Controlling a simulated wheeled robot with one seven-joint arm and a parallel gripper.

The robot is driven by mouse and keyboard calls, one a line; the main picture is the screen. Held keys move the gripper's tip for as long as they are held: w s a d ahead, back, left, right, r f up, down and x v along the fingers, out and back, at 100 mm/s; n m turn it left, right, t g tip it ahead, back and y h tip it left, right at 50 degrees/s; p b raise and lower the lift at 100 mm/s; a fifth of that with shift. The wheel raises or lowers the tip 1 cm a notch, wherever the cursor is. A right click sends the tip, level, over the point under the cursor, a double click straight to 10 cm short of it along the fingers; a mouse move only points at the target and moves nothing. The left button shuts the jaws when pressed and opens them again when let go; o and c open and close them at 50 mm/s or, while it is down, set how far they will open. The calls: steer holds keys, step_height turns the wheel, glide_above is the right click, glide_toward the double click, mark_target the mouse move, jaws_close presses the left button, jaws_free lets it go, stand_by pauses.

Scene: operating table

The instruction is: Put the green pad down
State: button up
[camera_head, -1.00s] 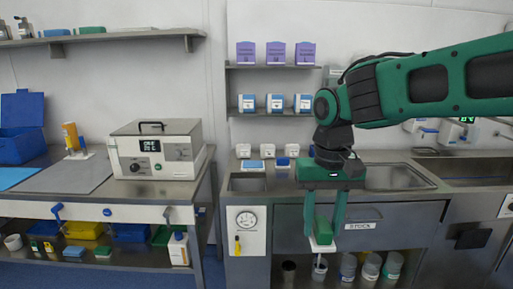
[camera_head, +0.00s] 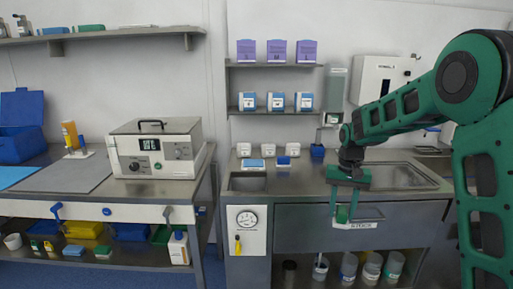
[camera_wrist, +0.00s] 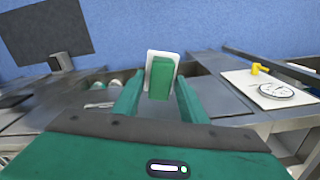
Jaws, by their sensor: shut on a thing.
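The green pad (camera_head: 342,213), a small green block with a white backing, is between the fingers of my gripper (camera_head: 344,208). My gripper points down and is shut on the pad, in front of the steel counter's drawer front (camera_head: 295,222). In the wrist view the pad (camera_wrist: 161,77) sits between the two green fingertips of my gripper (camera_wrist: 160,88), its white backing showing around the edge. Nothing shows under the pad touching it.
The steel counter (camera_head: 300,188) has a sink (camera_head: 400,176) at right; blue and white items stand along its back. Several containers (camera_head: 372,266) stand on the lower shelf. A gauge board (camera_head: 247,230) hangs at left. The left bench holds a white box device (camera_head: 156,148).

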mark_target(345, 221)
steer(key=shift+w+d+f, duration=0.65)
steer(key=shift+d+f, duration=0.15)
steer(key=shift+d, duration=0.05)
steer(key=f, duration=0.2)
steer(key=s+f, duration=0.1)
steer(key=shift+d+f, duration=0.1)
steer(key=shift+f, duration=0.3)
steer(key=s+f+n, duration=0.1)
steer(key=s+f, duration=0.2)
steer(key=f, duration=0.3)
steer(key=s+f+n, duration=0.2)
steer(key=s+f, duration=0.2)
steer(key=f, duration=0.3)
steer(key=shift+f, duration=0.3)
steer(key=shift+w, duration=0.15)
